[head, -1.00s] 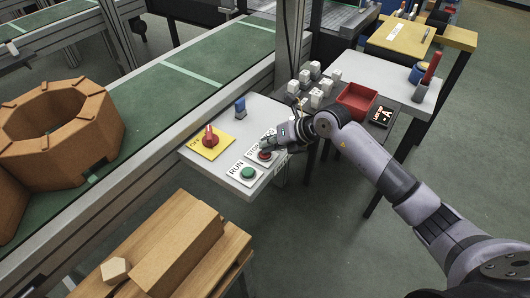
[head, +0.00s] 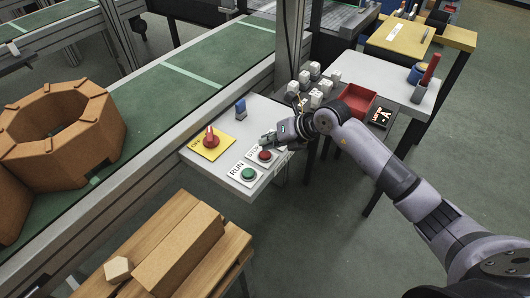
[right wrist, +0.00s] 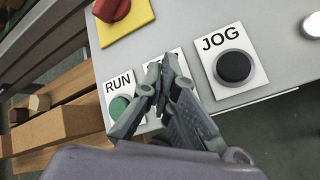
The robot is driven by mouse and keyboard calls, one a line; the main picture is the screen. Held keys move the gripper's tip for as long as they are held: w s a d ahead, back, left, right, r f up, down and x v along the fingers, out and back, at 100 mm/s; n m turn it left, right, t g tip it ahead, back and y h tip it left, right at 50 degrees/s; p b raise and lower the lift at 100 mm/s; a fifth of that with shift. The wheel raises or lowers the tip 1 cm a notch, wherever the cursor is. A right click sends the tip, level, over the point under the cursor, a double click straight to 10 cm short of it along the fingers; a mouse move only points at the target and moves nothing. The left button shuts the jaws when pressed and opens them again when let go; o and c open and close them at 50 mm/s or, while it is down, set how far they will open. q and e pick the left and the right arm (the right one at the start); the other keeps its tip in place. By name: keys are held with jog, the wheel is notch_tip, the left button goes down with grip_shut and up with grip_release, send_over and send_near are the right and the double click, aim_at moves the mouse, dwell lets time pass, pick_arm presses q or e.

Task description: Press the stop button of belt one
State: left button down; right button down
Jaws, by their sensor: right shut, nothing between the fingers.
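The red stop button (head: 265,155) sits on a white plate marked STOP, on the light grey control panel (head: 275,118) beside the conveyor belt (head: 150,110). My right gripper (head: 268,138) is shut and empty, with its fingertips just behind the button in the head view. Whether it touches the button or plate cannot be told. In the right wrist view my right gripper (right wrist: 167,65) covers most of the plate between RUN and JOG, and the red button is hidden. My left gripper is not in view.
On the panel are a green RUN button (head: 248,174), a red rotary switch (head: 211,138) on yellow, a blue switch (head: 240,107) and a black JOG button (right wrist: 233,66). A wooden pallet (head: 190,250) stands in front.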

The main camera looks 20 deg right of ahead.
aim_at(267, 152)
jog(key=shift+r+p, duration=2)
jog(key=shift+r, duration=0.55)
